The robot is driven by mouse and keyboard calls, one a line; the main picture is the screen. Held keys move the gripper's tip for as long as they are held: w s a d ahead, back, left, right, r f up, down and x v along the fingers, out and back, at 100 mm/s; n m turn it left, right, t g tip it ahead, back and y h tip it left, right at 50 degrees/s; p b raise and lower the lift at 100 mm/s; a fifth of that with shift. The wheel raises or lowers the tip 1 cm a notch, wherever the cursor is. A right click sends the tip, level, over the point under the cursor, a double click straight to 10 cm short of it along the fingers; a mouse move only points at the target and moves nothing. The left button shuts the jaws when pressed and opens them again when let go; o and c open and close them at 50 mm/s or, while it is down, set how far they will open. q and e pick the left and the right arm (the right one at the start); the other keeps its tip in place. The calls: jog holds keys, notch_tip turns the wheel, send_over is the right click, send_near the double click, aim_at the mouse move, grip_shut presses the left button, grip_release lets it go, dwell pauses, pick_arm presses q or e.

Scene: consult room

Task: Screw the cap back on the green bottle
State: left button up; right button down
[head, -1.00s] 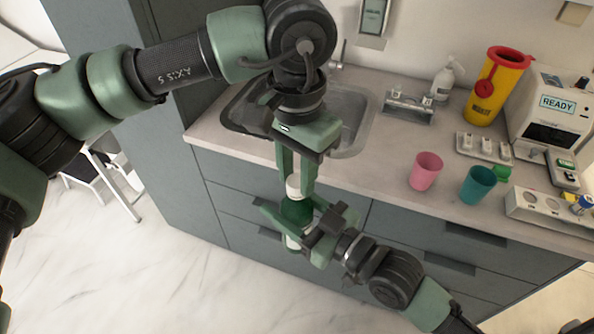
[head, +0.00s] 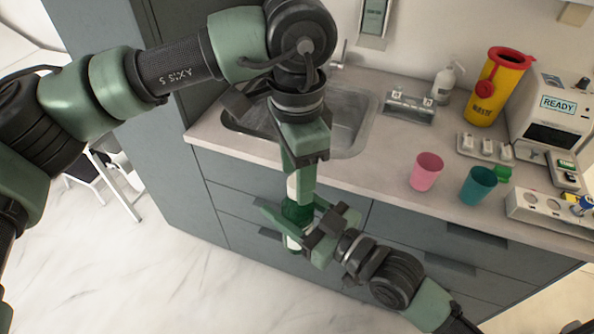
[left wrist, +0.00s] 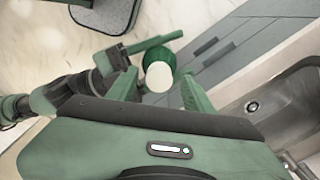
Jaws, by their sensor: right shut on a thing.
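The green bottle (head: 295,212) is upright in front of the drawers, with a pale band low on it. My right gripper (head: 288,224) is shut around its body. A white cap (head: 292,187) is at the bottle's top; in the left wrist view the cap (left wrist: 159,76) sits over the bottle (left wrist: 160,57). My left gripper (head: 301,192) points down over the cap. Its fingers (left wrist: 160,84) stand on both sides of the cap with small gaps showing. The neck thread is hidden.
The counter holds a sink (head: 345,122), a pink cup (head: 426,172), a teal cup (head: 478,185), a yellow waste bin (head: 497,88) and a device reading READY (head: 552,122). Grey drawers (head: 400,230) stand close behind the bottle.

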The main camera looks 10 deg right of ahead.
pick_arm(q)
jog(key=shift+r, duration=0.1)
jog(key=shift+r, duration=2.2)
jog(key=shift+c, duration=0.3)
